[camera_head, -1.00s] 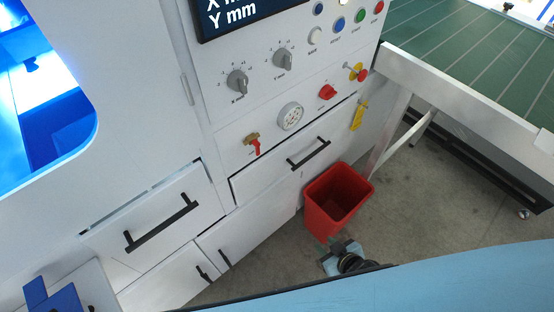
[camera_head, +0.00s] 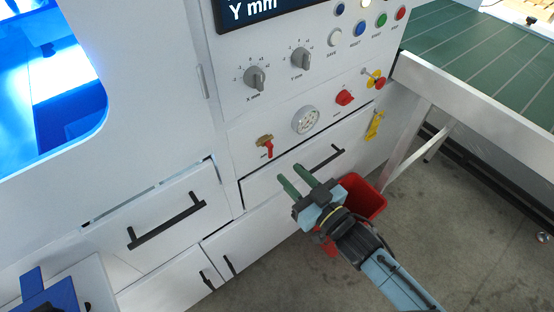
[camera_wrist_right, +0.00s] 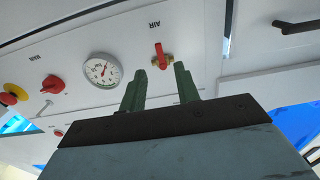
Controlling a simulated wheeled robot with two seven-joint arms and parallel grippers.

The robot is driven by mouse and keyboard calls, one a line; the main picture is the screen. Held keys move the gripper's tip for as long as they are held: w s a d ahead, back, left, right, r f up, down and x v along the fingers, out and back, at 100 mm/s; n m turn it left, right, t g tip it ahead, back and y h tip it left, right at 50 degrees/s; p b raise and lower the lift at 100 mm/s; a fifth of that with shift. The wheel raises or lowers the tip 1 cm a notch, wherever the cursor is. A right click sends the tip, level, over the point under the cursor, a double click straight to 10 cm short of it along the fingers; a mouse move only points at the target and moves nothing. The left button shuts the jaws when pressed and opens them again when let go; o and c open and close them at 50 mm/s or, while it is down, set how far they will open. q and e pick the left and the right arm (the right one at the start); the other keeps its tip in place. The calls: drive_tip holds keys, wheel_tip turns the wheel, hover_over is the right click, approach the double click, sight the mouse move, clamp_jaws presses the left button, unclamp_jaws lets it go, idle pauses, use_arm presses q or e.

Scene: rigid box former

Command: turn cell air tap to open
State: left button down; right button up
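The cell air tap (camera_head: 265,144) is a small brass fitting with a red lever on the white cabinet front, left of the round gauge. Its lever points down in the head view. In the right wrist view, which is upside down, the tap (camera_wrist_right: 161,60) sits near the AIR label, between and beyond the fingertips. My right gripper (camera_head: 290,174) is open and empty, with two green fingers apart. In the head view it is below and right of the tap, in front of the drawer. No contact with the tap shows. My left gripper is not in view.
The gauge (camera_head: 306,120), a red rotary switch (camera_head: 345,97) and a yellow-and-red knob (camera_head: 377,82) are right of the tap. Black drawer handles (camera_head: 166,221) stick out below. A red bin (camera_head: 364,196) stands behind my right arm. A green conveyor (camera_head: 490,60) is at right.

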sight(271, 154)
drive_tip(key=b+x, duration=0.1)
drive_tip(key=x, duration=0.5)
drive_tip(key=shift+w+a, duration=0.25)
clamp_jaws()
